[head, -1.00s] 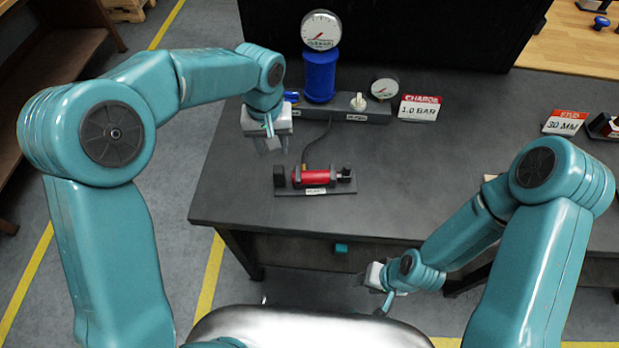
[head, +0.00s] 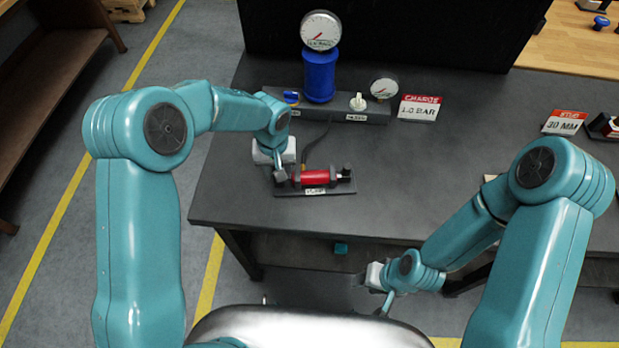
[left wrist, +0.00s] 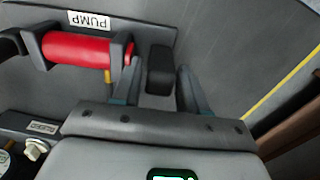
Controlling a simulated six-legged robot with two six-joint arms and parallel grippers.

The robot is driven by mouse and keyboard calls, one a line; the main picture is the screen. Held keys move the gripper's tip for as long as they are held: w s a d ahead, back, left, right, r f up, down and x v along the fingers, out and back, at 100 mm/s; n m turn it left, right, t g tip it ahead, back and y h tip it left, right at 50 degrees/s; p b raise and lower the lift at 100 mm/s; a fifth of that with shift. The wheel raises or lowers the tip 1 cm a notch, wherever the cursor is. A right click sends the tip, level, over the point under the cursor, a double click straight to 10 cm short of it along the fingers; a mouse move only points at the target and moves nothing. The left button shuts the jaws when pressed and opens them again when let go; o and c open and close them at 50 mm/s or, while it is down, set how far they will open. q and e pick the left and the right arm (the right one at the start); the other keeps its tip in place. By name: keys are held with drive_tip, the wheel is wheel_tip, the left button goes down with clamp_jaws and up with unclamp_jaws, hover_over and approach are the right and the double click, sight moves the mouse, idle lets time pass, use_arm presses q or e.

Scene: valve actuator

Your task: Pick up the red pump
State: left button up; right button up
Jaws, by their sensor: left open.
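The red pump (head: 315,177) lies on a dark base plate with a "PUMP" label near the front edge of the grey table. It also shows in the left wrist view (left wrist: 75,49), with a black block-shaped handle (left wrist: 160,69) at its end. My left gripper (head: 280,174) is at the pump's left end. In the left wrist view its open fingers (left wrist: 157,85) stand on either side of the black handle, with gaps showing at both sides. My right gripper (head: 376,284) is low in front of the table, away from the pump; its fingers are too small to read.
Behind the pump stands a dark manifold (head: 335,110) with a blue cylinder (head: 320,76), a gauge (head: 321,30), a white knob (head: 357,102) and a smaller gauge (head: 384,89). A hose runs from it to the pump.

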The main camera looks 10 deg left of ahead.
use_arm(q)
drive_tip(key=shift+s+r, duration=0.1)
drive_tip(key=shift+c, duration=0.9)
clamp_jaws()
